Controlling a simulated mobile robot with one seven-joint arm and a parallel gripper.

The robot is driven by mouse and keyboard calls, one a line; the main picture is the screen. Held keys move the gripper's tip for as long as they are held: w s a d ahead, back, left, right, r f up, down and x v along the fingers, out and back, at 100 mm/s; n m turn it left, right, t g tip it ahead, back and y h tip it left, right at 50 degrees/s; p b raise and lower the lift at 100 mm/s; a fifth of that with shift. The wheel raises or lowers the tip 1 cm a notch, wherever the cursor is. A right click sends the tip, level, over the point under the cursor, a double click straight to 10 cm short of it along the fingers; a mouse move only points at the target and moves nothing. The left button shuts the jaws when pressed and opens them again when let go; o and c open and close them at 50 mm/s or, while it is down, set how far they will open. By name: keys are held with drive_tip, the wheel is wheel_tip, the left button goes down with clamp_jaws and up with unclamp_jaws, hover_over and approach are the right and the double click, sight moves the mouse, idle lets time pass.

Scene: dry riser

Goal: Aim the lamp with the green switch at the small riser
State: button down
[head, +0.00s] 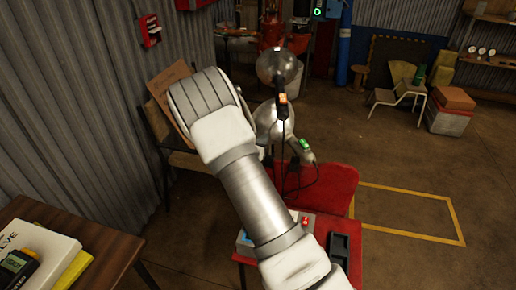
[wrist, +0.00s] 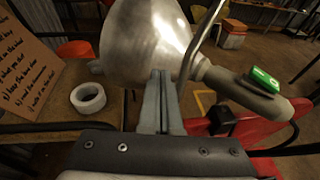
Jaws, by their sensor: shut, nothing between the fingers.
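The lamp with the green switch (head: 304,144) has a rounded silver head (head: 270,118), partly behind another lamp's cable in the head view. In the wrist view its metal shade (wrist: 145,40) fills the top middle, and its grey handle with the green switch (wrist: 263,80) points right. My gripper (wrist: 160,78) is shut and empty, its fingertips overlapping the shade's lower edge; I cannot tell if they touch. My arm hides the gripper in the head view. A red pipe fitting (head: 271,28) stands at the back; I cannot tell whether it is the small riser.
A second lamp with an orange switch (head: 282,98) is close by. A red chair (head: 325,190) stands below the lamps. A white tape roll (wrist: 88,97) and a lettered board (wrist: 35,65) are left of my fingers. Floor inside the yellow outline (head: 405,212) is clear.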

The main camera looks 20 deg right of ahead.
drive_tip(key=shift+x, duration=1)
drive_tip(key=shift+w, duration=0.1)
drive_tip(key=shift+w+d+m+g+h, duration=0.6)
drive_tip(key=shift+w+d+m+g, duration=0.1)
drive_tip(key=shift+w+d, duration=0.15)
drive_tip(key=shift+a, duration=0.1)
